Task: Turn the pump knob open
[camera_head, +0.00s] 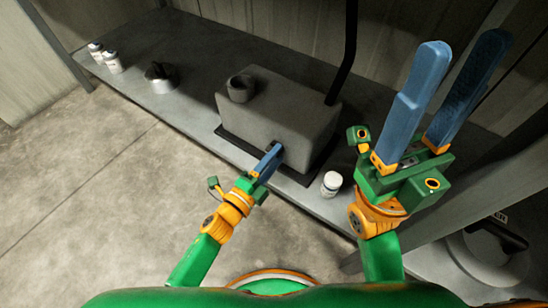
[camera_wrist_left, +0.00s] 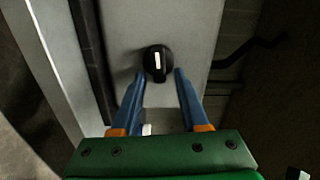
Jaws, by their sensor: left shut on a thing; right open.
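The pump is a grey box (camera_head: 295,112) on the shelf in the head view, with a short round port (camera_head: 240,88) on top. Its black round knob (camera_wrist_left: 157,64) with a white pointer line shows in the left wrist view, on the grey pump face (camera_wrist_left: 185,20). The pointer runs nearly along the fingers' direction. In the head view the fingers hide the knob. My right gripper (camera_head: 462,48) is open and empty, raised at the right.
The grey shelf (camera_head: 205,50) runs along the wall. A white-lidded jar (camera_head: 331,184) stands right of the pump near the front edge. A dark round fitting (camera_head: 160,78) and two small bottles (camera_head: 104,57) stand at the left. A black pipe (camera_head: 346,55) rises behind the pump.

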